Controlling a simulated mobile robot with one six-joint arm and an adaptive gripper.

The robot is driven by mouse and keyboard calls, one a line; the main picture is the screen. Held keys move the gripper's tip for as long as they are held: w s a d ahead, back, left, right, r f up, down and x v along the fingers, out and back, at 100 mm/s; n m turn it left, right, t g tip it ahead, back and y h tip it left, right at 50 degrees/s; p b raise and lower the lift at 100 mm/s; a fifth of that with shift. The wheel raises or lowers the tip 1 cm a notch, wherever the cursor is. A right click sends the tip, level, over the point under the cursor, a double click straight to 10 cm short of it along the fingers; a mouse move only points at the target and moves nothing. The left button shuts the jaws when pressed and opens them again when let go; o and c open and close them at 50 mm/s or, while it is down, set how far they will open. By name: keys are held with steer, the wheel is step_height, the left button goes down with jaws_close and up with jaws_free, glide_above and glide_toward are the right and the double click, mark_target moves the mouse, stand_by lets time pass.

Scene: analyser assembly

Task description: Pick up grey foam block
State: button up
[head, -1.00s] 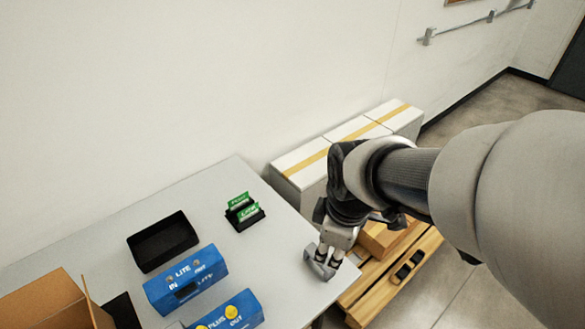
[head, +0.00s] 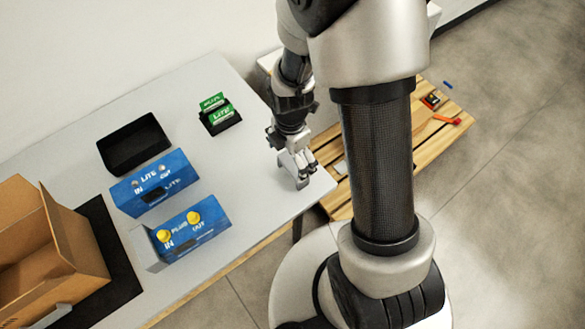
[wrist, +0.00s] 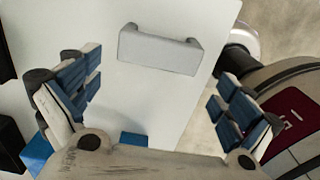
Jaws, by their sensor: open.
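The grey foam block (wrist: 160,50) is a light grey, shallow U-shaped piece with two raised ends. In the wrist view it lies on the white table top, beyond the fingertips and near the table edge. In the head view the block (head: 294,170) shows at the table's right corner, partly covered by my gripper (head: 304,160). In the wrist view my gripper (wrist: 158,97) is open, its blue-padded fingers wide apart with nothing between them. The block appears apart from both fingers; the exact height gap is unclear.
On the table stand a black tray (head: 134,146), a black holder with green cards (head: 219,119), a blue LITE box (head: 153,184), a blue PLUS box (head: 183,230) and a cardboard box (head: 85,250). A wooden pallet (head: 395,150) lies beyond the right edge.

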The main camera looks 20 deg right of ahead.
mark_target(292, 166)
step_height(292, 166, down, 8)
steer(key=b, duration=0.3)
steer(key=shift+w+d+f, duration=0.15)
steer(key=shift+c, duration=0.4)
steer(key=c, duration=0.6)
